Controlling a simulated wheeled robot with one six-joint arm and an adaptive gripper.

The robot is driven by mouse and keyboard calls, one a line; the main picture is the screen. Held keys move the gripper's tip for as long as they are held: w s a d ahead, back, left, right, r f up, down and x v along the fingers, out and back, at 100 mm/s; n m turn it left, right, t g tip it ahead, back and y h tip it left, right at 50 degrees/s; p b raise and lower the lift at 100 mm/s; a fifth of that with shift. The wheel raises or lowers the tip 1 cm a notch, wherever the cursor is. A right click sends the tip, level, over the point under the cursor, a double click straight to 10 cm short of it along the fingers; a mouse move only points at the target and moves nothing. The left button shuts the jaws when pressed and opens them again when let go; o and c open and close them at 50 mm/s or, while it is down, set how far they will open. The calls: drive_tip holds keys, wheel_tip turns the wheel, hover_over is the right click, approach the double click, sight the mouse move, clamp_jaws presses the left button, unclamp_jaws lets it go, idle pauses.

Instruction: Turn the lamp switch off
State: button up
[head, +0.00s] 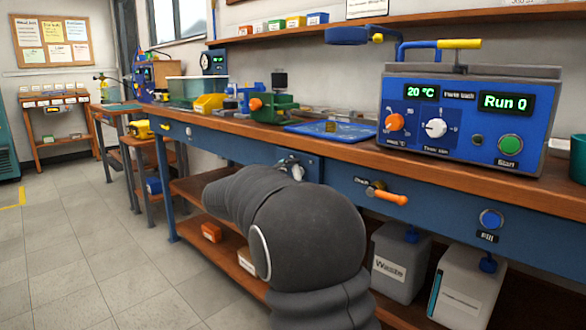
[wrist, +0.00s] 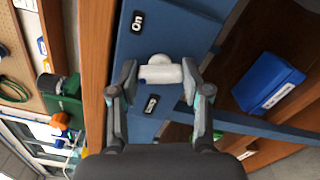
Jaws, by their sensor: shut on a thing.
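The lamp switch is a white lever (wrist: 160,74) on a blue plate on the bench's blue front panel. In the wrist view the lever lies across the picture between my fingertips. A black label reading "On" (wrist: 138,22) sits above it in that view. Another black label (wrist: 151,104) sits just below it, too small to read surely. My gripper (wrist: 158,80) is shut on the lever, one finger at each end. In the head view my dark arm hides most of the gripper; a pale part of it or the switch (head: 293,167) shows against the blue plate.
An orange-handled valve (head: 388,194) and a round blue button (head: 491,218) are on the same panel to the right. The wooden bench top (head: 350,148) overhangs the panel. A waste container (head: 398,268) stands below. The floor at left is clear.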

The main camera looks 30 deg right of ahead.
drive_tip(key=shift+n+p, duration=1.2)
drive_tip(key=shift+n, duration=0.7)
drive_tip(key=o, duration=1.2)
drive_tip(key=shift+c, duration=0.2)
drive_tip(key=v, duration=1.2)
